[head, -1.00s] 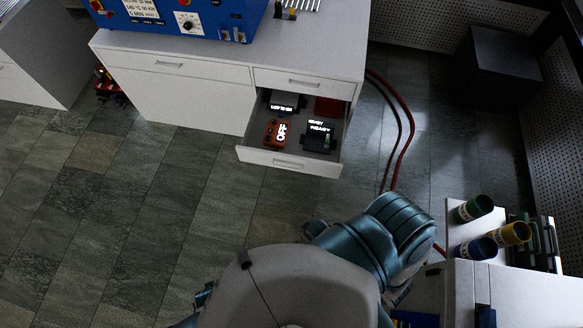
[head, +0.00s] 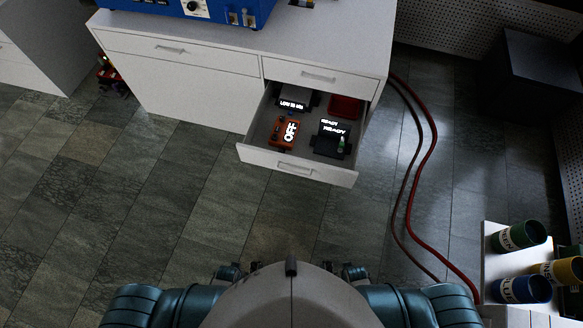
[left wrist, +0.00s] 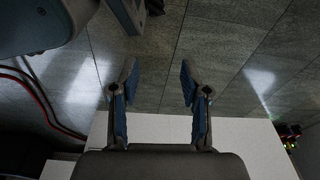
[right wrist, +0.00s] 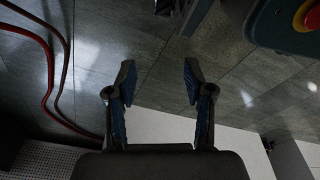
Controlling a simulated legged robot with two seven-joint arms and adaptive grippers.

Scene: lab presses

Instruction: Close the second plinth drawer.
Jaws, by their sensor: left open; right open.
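The second plinth drawer (head: 262,161) is pulled out of the white plinth (head: 180,84), below a shut top drawer (head: 312,77). It holds an orange device reading OFF (head: 286,131), a dark device reading READY (head: 331,141), another lit display (head: 293,103) and a red tray (head: 346,107). My left gripper (left wrist: 159,82) is open and empty in the left wrist view, with a white surface and floor beyond. My right gripper (right wrist: 158,82) is open and empty in the right wrist view. In the head view the grippers are hard to make out near my body, apart from the drawer.
Red hoses (head: 424,165) lie on the floor to the right of the plinth. A small stand at the lower right holds green (head: 519,236), yellow and blue (head: 521,290) cups. A dark box (head: 531,75) stands at the back right. The floor before the drawer is clear.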

